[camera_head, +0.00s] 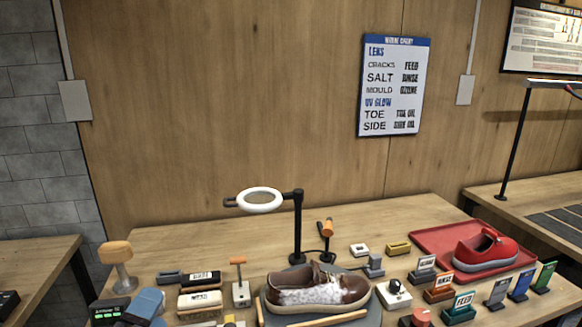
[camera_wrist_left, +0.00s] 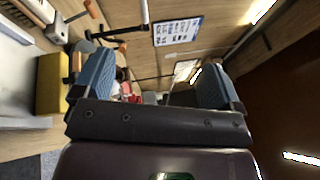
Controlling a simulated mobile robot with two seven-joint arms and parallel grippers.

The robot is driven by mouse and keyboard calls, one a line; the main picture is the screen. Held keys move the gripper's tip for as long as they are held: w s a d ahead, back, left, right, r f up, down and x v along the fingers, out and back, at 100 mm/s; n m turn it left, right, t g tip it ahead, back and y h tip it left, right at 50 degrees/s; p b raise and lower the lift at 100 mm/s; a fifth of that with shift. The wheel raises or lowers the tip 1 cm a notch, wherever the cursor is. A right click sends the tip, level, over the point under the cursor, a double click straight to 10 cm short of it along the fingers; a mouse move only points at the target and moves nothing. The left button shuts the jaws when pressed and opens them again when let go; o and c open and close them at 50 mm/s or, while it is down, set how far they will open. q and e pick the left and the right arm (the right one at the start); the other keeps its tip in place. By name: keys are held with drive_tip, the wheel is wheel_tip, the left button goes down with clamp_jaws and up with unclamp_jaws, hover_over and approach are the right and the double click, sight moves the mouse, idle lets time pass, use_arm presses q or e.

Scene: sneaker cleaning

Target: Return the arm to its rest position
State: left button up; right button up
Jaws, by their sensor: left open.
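My left gripper (camera_wrist_left: 156,84) is open, its two blue-padded fingers spread wide with nothing held between them in the left wrist view. A red shoe (camera_head: 486,250) lies on a red tray (camera_head: 430,237) at the right. My right gripper is not in view.
A ring lamp (camera_head: 260,200) on a black stand rises behind the sneaker. Brushes (camera_head: 200,300), an orange-topped stamp-like tool (camera_head: 117,258) and labelled blocks (camera_head: 440,287) crowd the front. A yellow block (camera_wrist_left: 52,84) is close to the left gripper. The bench's back left is clear.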

use_arm(q)
drive_tip(key=s+a+f+n+g+y, duration=0.65)
drive_tip(key=f+n, duration=0.45)
drive_tip(key=n, duration=0.2)
drive_tip(key=s+d+f+n+g+h, duration=0.1)
drive_tip(key=s+f+n+g, duration=0.35)
drive_tip(key=s, duration=0.35)
drive_tip(key=s+f+n+g+h, duration=0.1)
drive_tip(key=s+f+n+g, duration=0.35)
drive_tip(key=s, duration=0.25)
drive_tip(key=w+f+t, duration=0.5)
drive_tip(key=w+f, duration=0.1)
drive_tip(key=f, duration=0.2)
drive_tip(key=shift+d+h, duration=0.25)
drive_tip(key=shift+h, duration=0.2)
drive_tip(key=shift+w+f+m+t, duration=0.15)
drive_tip(key=shift+w+f+t, duration=0.05)
drive_tip(key=shift+f+t, duration=0.3)
drive_tip(key=shift+w+f+m+t, duration=0.15)
drive_tip(key=shift+f+t, duration=0.2)
drive_tip(key=shift+t, duration=0.2)
drive_tip(key=shift+c, duration=0.2)
